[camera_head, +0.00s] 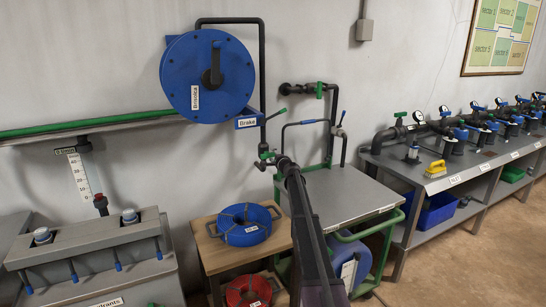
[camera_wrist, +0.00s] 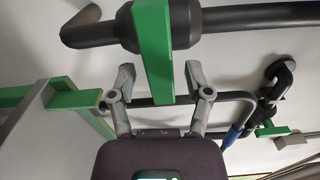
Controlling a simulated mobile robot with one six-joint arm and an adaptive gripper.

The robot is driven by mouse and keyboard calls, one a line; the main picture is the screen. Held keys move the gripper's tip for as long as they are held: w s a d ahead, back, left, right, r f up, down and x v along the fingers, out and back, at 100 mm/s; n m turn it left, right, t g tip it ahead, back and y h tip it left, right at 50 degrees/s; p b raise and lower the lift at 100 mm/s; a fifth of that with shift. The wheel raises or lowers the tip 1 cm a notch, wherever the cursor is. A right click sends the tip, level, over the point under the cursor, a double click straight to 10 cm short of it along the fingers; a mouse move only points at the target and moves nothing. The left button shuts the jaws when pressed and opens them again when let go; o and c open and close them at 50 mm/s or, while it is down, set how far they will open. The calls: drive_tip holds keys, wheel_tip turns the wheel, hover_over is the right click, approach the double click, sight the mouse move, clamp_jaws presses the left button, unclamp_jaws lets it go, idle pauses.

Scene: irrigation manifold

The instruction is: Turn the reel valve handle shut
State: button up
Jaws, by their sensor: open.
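The reel valve (camera_head: 264,150) sits at the low end of the dark pipe coming down from the blue hose reel (camera_head: 180,75). In the wrist view its green handle (camera_wrist: 153,50) is a flat bar lying across the dark pipe (camera_wrist: 245,18). My gripper (camera_wrist: 159,70) is open, with one finger on each side of the handle's free end. A gap shows between the handle and both fingers. In the head view my gripper (camera_head: 271,161) is at the valve, small and partly merged with it, so contact cannot be told there.
A trolley (camera_head: 345,190) with a grey top and upright frame stands just right of the valve. A wall pipe with another green-handled valve (camera_head: 320,90) is above it. A wooden stand (camera_head: 212,255) with a blue coil is below left. The floor at right is clear.

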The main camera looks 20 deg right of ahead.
drive_tip(key=shift+s, duration=0.2)
drive_tip(key=s, duration=1.1)
drive_tip(key=shift+s+d, duration=0.2)
drive_tip(key=shift+s, duration=0.15)
